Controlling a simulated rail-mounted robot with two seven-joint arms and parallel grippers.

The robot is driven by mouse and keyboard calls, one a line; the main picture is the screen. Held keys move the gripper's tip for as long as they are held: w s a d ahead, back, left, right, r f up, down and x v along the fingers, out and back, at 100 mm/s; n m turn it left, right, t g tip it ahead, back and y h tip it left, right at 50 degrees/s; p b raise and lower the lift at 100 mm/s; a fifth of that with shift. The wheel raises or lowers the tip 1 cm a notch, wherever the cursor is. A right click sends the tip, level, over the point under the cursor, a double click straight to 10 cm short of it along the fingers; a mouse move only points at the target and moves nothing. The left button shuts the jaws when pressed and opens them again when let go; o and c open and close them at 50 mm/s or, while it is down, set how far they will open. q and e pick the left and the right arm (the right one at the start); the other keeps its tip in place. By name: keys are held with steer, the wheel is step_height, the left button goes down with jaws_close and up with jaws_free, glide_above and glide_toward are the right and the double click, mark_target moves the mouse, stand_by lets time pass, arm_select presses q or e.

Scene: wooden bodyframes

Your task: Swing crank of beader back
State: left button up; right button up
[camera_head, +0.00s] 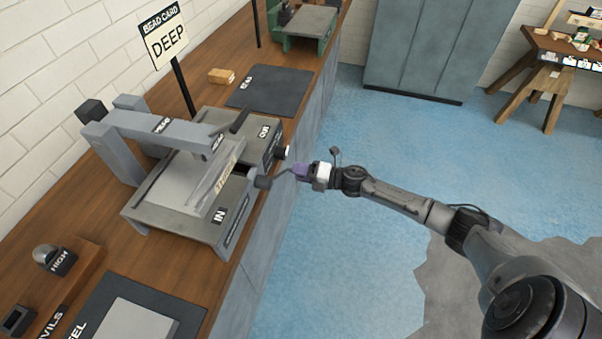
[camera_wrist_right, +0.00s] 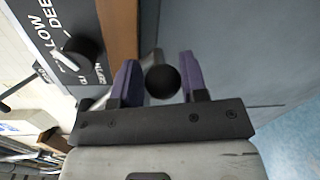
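The beader (camera_head: 205,185) is a grey machine on the wooden bench, with a sheet lying on its bed under an overhead arm. Its crank (camera_head: 275,179) sticks out on the right side, over the bench's front edge. My right gripper (camera_head: 298,172) is at the outer end of this crank. The crank rod behind the knob is mostly hidden. My left gripper is not in view.
A dial (camera_wrist_right: 82,52) marked LOW and DEEP is beside the crank. A card reading DEEP (camera_head: 166,42) stands behind the beader. A dark mat (camera_head: 270,92) and a wooden block (camera_head: 221,76) lie on the bench.

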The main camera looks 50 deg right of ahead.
steer(key=o, duration=0.3)
steer(key=shift+d, duration=0.15)
steer(key=shift+o, duration=0.2)
steer(key=shift+s+d, duration=0.1)
steer(key=shift+s, duration=0.25)
steer(key=p+v, duration=0.3)
steer(key=v, duration=1)
steer(key=shift+r, duration=0.15)
